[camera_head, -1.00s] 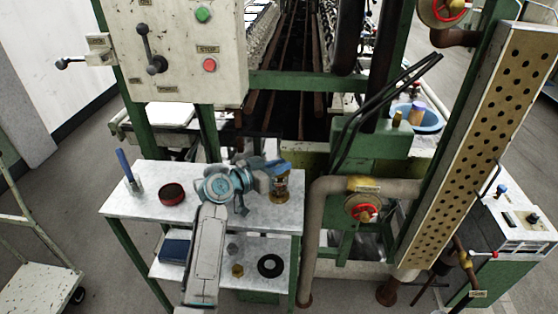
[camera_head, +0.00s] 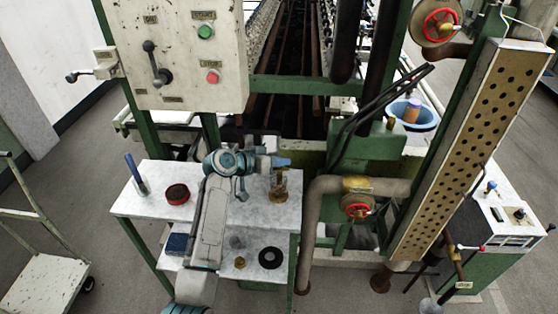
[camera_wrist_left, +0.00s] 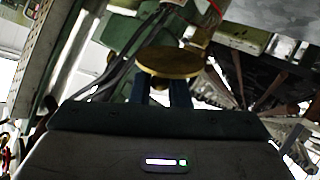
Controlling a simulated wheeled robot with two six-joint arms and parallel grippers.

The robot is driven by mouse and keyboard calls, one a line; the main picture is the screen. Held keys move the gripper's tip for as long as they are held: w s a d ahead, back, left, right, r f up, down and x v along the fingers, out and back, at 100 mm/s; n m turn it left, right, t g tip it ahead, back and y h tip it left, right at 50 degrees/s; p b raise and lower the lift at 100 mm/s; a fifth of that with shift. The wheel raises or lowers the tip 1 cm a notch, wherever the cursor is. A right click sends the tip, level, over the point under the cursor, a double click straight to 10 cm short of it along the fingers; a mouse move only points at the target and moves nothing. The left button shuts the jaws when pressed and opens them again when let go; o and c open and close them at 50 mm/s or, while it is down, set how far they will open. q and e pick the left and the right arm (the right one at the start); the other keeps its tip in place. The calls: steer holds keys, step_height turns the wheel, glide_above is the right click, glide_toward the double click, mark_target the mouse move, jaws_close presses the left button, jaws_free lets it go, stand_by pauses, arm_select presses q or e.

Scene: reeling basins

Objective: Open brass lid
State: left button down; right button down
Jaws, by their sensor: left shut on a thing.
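A small brass-and-glass jar (camera_head: 278,188) stands upright at the right end of the white upper shelf, below my left gripper (camera_head: 283,162). The left gripper reaches in from the left, with its blue fingertips just above the jar. In the left wrist view, the round brass lid (camera_wrist_left: 170,62) is at the tips of the two dark blue fingers, which are shut on it. Whether the lid is fully clear of the jar is hard to tell in the head view. The jar is hidden in the wrist view. My right gripper is not in view.
The lower shelf holds a dark ring (camera_head: 270,257) and a blue box (camera_head: 178,243). A pipe (camera_head: 315,215) with a red valve wheel (camera_head: 357,209) stands close on the right.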

arm_select(q)
steer(key=c, duration=1.6)
jaws_free()
steer(key=shift+c, duration=0.2)
steer(key=shift+o, duration=0.8)
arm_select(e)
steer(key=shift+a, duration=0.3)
